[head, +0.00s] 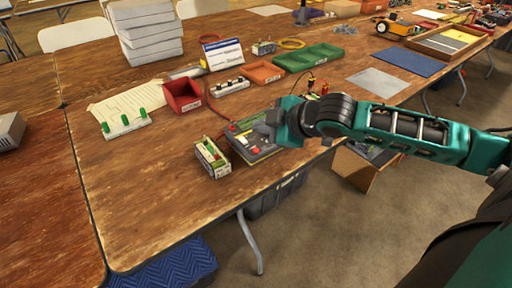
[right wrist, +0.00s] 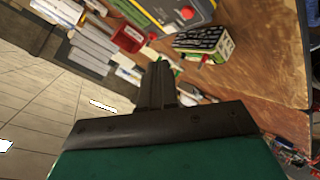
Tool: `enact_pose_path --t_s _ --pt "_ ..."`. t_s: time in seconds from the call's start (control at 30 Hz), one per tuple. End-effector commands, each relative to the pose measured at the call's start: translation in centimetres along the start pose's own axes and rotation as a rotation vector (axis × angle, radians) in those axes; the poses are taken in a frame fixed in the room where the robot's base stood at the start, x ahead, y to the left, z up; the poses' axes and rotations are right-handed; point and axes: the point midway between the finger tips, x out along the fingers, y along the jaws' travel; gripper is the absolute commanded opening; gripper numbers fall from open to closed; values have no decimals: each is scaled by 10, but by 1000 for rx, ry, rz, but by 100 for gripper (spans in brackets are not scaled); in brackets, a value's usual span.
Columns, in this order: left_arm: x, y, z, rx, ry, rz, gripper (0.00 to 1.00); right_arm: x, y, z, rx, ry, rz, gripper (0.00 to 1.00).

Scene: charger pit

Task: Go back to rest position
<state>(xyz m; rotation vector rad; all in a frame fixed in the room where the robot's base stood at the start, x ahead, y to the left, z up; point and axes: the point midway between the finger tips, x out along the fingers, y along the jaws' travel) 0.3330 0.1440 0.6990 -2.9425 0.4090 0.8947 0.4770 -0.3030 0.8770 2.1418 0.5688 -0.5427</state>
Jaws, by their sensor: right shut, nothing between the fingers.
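My right arm, teal and black, reaches in from the right in the head view. Its gripper (head: 266,130) is over the right part of a grey charger (head: 245,142) with a red button near the table's front edge. The gripper (right wrist: 157,88) is shut and empty in the right wrist view, where the charger (right wrist: 175,12) shows at the top. A small box of batteries (head: 212,157) stands just left of the charger, and it also shows in the right wrist view (right wrist: 204,43). I cannot tell if the gripper touches the charger. My left gripper is not in view.
The wooden table (head: 150,220) has free room at its front left. Behind the charger are a red bin (head: 183,96), an orange tray (head: 262,73), a green tray (head: 308,57) and a white strip with green pegs (head: 124,124). An open cardboard box (head: 356,168) stands below the table edge.

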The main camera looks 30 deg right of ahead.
Motion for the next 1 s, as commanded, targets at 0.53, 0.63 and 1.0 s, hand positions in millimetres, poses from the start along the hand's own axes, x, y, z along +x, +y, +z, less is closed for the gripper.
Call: enact_pose_path --t_s 0.53,0.63,1.0 --pt "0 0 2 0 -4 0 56 0 -3 0 4 -1 -3 0" --pt "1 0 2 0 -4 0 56 3 -18 1 29 -10 -22 0" --pt "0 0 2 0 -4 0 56 -6 -149 9 320 -183 -145 0"
